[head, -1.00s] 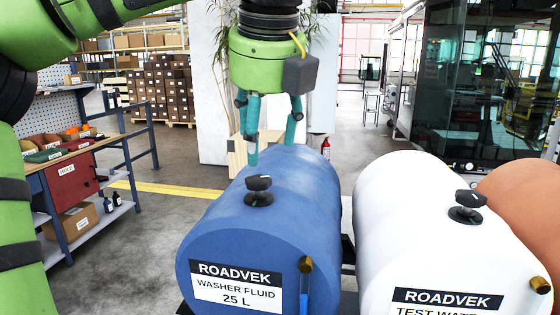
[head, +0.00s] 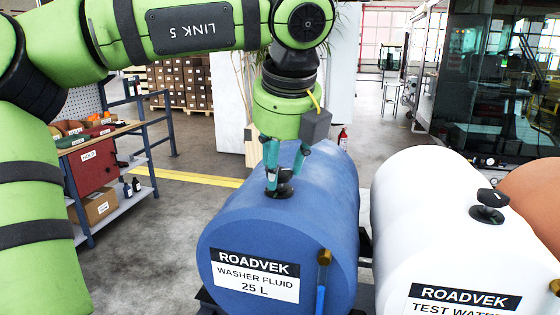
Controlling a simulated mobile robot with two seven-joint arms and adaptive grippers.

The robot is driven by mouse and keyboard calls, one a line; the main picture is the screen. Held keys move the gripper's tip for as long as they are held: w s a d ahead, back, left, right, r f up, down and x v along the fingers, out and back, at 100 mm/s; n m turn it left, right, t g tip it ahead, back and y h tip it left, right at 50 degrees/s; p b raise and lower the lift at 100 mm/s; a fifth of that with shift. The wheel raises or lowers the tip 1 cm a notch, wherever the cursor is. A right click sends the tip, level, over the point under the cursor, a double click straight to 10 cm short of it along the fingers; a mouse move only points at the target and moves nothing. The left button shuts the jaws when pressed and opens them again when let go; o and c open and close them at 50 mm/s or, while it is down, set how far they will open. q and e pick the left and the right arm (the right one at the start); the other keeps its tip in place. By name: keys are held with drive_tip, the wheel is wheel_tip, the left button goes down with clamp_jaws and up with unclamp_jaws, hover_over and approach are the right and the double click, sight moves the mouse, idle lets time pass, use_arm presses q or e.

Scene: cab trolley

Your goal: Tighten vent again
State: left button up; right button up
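The blue tank (head: 330,210), labelled ROADVEK WASHER FLUID 25 L, lies on its side in the middle. Its black vent knob (head: 285,174) stands on top, partly hidden by my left gripper. My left gripper (head: 283,178) points down from above, with its teal fingertips on either side of the knob. I cannot tell whether they press on it. The white tank (head: 425,215), labelled TEST WATER, lies to the right with its own black vent knob (head: 491,198), which nothing touches. My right gripper is not in view.
An orange-brown tank (head: 535,205) lies at the far right. A brass-topped fitting (head: 324,257) sticks out in front of the blue tank. A workbench with a red HOLD box (head: 92,165) stands at the left, and a fire extinguisher (head: 343,138) behind. The floor between bench and tanks is clear.

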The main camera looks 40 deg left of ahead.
use_arm(q)
drive_tip(key=shift+c, duration=1.4)
